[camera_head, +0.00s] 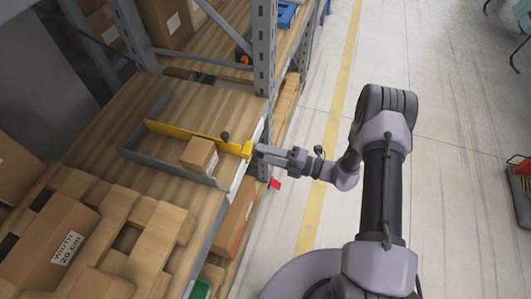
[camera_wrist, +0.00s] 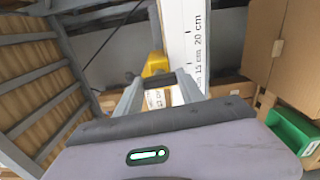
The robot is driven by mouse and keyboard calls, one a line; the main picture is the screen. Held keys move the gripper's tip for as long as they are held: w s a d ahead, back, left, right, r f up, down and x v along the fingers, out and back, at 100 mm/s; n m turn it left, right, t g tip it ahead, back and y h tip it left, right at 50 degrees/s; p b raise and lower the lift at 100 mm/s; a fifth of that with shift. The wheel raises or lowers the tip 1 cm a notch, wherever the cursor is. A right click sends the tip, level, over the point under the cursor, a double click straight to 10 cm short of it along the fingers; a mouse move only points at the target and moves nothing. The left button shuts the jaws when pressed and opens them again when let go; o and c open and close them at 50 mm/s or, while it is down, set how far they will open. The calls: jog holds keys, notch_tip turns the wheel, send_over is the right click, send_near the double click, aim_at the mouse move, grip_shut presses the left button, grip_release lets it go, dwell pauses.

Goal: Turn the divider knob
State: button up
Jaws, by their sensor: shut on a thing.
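A yellow divider (camera_head: 182,132) stands on the wooden shelf, inside a grey frame (camera_head: 170,164). A small dark knob (camera_head: 224,135) sits on top of the divider near its front end. A yellow knob (camera_head: 247,151) is at the divider's front end, at the shelf edge. My gripper (camera_head: 257,150) reaches in from the right and is shut on the yellow knob. In the wrist view the yellow knob (camera_wrist: 155,63) shows just beyond my gripper's fingertips (camera_wrist: 158,82); the exact contact is partly hidden.
A small cardboard box (camera_head: 199,155) stands beside the divider within the frame. A white ruler strip (camera_wrist: 186,35) with centimetre marks runs along the shelf front. A grey rack post (camera_head: 264,50) rises close to my gripper. Larger boxes (camera_head: 50,240) fill the lower left. Open floor lies right.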

dwell(0.3)
jog(key=o, duration=1.4)
jog(key=shift+c, duration=0.2)
jog(key=p+v, duration=0.2)
jog(key=v, duration=1.5)
jog(key=shift+d, duration=0.2)
jog(key=shift+r, duration=0.15)
